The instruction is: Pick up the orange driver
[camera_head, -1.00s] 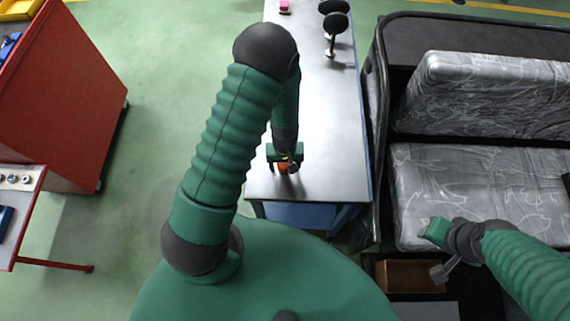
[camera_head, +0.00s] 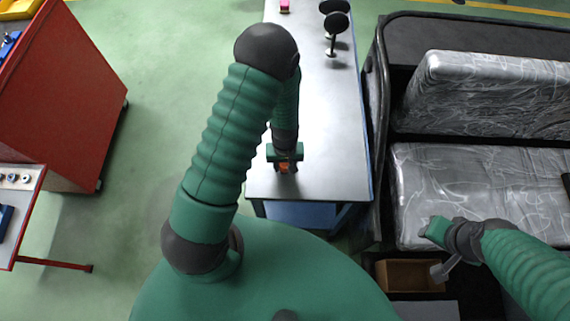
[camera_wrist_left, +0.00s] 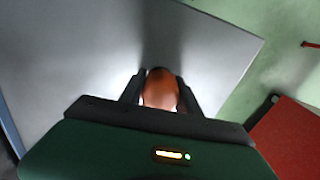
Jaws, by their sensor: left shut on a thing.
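The orange driver (camera_head: 284,168) is at the near end of the grey metal table, under my left gripper (camera_head: 285,166). In the left wrist view the orange driver (camera_wrist_left: 160,88) sits between the two dark fingers of my left gripper (camera_wrist_left: 162,92), which are shut on it. Only its rounded orange part shows; the rest is hidden by the gripper. I cannot tell whether it is clear of the tabletop. My right gripper (camera_head: 436,232) is at the lower right, above the front of the patterned seat; its fingers are not clear enough to judge.
The table (camera_head: 325,120) is mostly bare, with a pink block (camera_head: 284,6) and black round-topped stands (camera_head: 336,24) at its far end. A vehicle with a grey patterned seat (camera_head: 480,185) stands right. A red cabinet (camera_head: 65,95) stands left. Green floor lies between.

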